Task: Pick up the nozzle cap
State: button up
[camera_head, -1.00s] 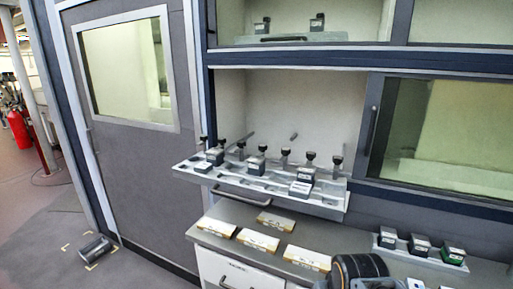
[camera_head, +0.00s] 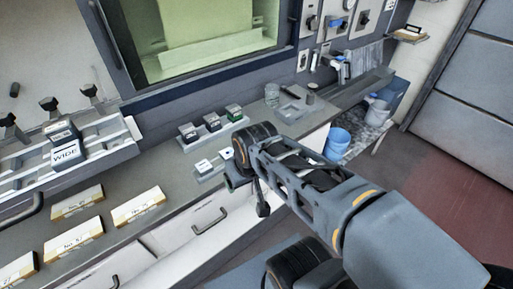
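I cannot tell for sure which thing is the nozzle cap. Black knob-like caps (camera_head: 48,103) top the stems on the rack (camera_head: 108,148) at the left; they are small and partly cut off by the frame edge. A block marked WIDE (camera_head: 65,147) with a dark top stands on this rack. My arm reaches in from the lower right to above the counter's front edge. My gripper, at the arm's far end, is mostly hidden by dark arm parts, and its fingers are not clear. I see nothing held.
Several labelled cards (camera_head: 73,238) lie on the counter. A holder (camera_head: 214,131) with dark and green-topped blocks stands beyond my arm, with a white plate (camera_head: 212,164) before it. A square tray (camera_head: 294,110), blue bucket (camera_head: 337,142) and wall switches are further right.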

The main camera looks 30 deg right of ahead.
aim_at(227, 154)
jog(key=z, duration=0.15)
jog(key=k, duration=1.05)
jog(key=u, duration=0.95)
jog(key=i, duration=1.35)
jog(key=z, duration=0.8)
